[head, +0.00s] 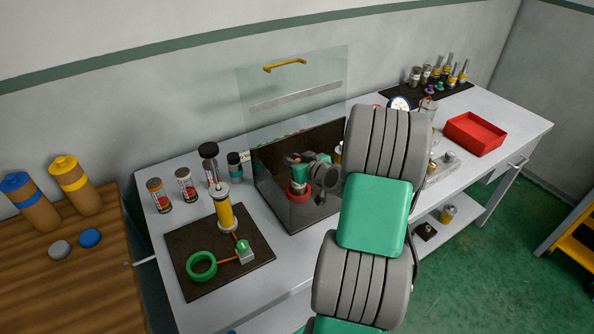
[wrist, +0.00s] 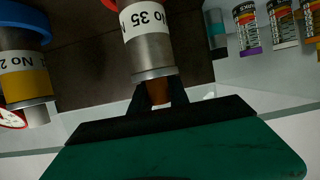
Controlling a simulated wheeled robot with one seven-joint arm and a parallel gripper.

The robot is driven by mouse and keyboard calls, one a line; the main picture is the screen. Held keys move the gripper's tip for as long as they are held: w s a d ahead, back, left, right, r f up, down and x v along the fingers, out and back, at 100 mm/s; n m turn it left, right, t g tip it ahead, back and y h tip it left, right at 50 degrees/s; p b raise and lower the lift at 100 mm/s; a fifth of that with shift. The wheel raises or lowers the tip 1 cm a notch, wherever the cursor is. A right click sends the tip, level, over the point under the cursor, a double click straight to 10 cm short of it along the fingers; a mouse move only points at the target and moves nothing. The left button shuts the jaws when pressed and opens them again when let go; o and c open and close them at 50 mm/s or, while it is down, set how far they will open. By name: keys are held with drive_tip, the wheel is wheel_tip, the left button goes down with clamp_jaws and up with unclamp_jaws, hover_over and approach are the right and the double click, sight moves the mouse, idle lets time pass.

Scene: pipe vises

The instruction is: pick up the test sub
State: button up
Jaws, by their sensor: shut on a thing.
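The test sub is a grey metal cylinder with a white "No 35" label (wrist: 148,48), a brown tip and a red base. In the wrist view its brown tip is between my gripper's dark fingers (wrist: 158,95); the red base is mostly cut off. In the head view its red base (head: 298,190) shows in the dark-floored, clear-walled box. My gripper (head: 298,172) is shut on the upper end, partly covered by my wrist. Whether the base touches the box floor I cannot tell.
A clear panel with a yellow handle (head: 285,66) stands raised above the box. A blue-and-yellow "No 2" sub (wrist: 25,65) is close beside. A dark mat (head: 190,278) with a yellow cylinder lies left. My arm hides the bench right of the box. A red tray (head: 474,134) sits farther right.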

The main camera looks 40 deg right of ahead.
drive_tip(key=shift+f, duration=0.1)
clamp_jaws()
drive_tip(key=s+d+r+b, duration=0.3)
drive_tip(key=s+r+b, duration=0.2)
drive_tip(key=s+r, duration=0.8)
drive_tip(key=shift+s+d, duration=0.2)
drive_tip(key=shift+s, duration=0.1)
drive_tip(key=shift+r, duration=0.1)
